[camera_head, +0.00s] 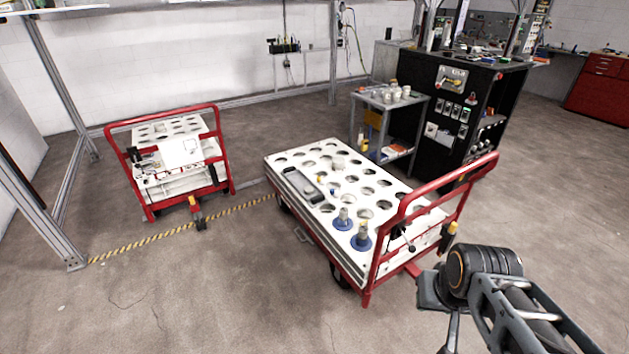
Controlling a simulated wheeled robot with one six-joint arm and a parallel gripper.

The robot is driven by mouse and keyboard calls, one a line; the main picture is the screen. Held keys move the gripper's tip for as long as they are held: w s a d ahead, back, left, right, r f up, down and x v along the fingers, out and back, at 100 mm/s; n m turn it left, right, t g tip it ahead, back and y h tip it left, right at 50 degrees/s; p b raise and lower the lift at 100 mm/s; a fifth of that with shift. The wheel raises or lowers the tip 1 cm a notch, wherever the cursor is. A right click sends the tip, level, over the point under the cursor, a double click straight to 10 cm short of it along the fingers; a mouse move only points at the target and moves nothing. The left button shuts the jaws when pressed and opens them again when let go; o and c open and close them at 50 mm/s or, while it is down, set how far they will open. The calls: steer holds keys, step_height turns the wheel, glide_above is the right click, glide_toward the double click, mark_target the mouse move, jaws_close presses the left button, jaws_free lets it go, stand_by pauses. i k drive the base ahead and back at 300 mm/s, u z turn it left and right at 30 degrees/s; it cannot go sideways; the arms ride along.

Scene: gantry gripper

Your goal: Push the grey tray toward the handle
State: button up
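The grey tray (303,188) is long and narrow, with a dark inside. It lies on the white perforated top (372,200) of the near cart, toward the left edge. The red tubular handle (432,186) rises at the cart's right end. Blue-based fittings (343,220) stand on the top between tray and handle. My arm enters at the lower right, and its end, my gripper (451,330), is low beside the handle end, well apart from the tray. The fingers are too unclear to tell open from shut.
A second red cart (168,165) stands at the left, behind yellow-black floor tape (180,230). A grey side table (390,103) with white jars and a black cabinet (455,110) stand behind the near cart. The floor in front is clear.

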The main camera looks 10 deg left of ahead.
mark_target(297, 180)
steer(key=u, duration=0.7)
steer(key=i, duration=0.8)
steer(key=u, duration=1.05)
steer(key=i, duration=1.5)
steer(key=z, duration=0.35)
steer(key=i, duration=1)
steer(key=z, duration=1.5)
steer(key=i, duration=0.5)
steer(key=z, duration=0.4)
